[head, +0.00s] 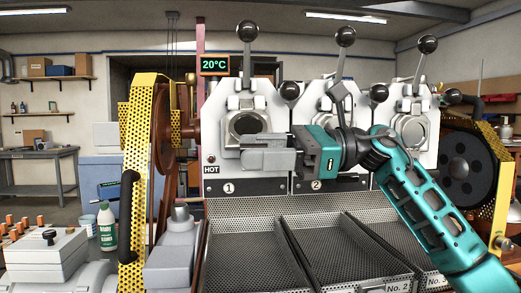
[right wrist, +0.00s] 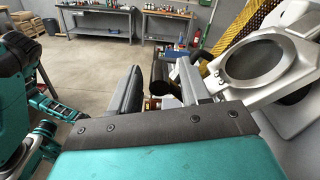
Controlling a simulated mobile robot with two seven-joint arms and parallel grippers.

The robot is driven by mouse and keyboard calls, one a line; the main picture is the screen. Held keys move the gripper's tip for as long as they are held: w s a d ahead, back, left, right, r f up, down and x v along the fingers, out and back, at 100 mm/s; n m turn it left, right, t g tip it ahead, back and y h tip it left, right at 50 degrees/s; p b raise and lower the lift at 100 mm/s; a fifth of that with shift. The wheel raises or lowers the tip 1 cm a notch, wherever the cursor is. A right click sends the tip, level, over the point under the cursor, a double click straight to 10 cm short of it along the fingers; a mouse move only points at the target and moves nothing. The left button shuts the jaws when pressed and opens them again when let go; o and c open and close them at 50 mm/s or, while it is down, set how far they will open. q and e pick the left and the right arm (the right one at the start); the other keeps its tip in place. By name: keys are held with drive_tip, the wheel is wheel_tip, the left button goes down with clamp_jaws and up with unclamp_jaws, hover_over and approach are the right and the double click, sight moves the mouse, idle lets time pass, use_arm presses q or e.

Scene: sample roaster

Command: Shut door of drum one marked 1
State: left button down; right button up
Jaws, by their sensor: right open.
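Drum one is the left white front on the roaster, with a round 1 plate (head: 229,188) low on it. Its round mouth with a metal rim (head: 246,124) shows dark in the head view. A lever with a black knob (head: 247,31) stands upright above it. I cannot tell how far its door stands open; the gripper hides the part below the mouth. My right gripper (head: 250,158) is open, pointing left just in front of and below this mouth. In the right wrist view nothing is held between its fingers (right wrist: 158,88); a metal ring (right wrist: 265,60) is close on the right. My left gripper is not in view.
Drum two's plate (head: 316,185) is behind my right gripper. Perforated trays (head: 245,240) lie below the drums. A yellow guard (head: 137,130) with a black handle (head: 128,205) stands left. A side knob (head: 289,90) sticks out close above the gripper.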

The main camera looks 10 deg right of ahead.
clamp_jaws()
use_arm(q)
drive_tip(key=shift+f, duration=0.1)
use_arm(e)
drive_tip(key=shift+f, duration=0.15)
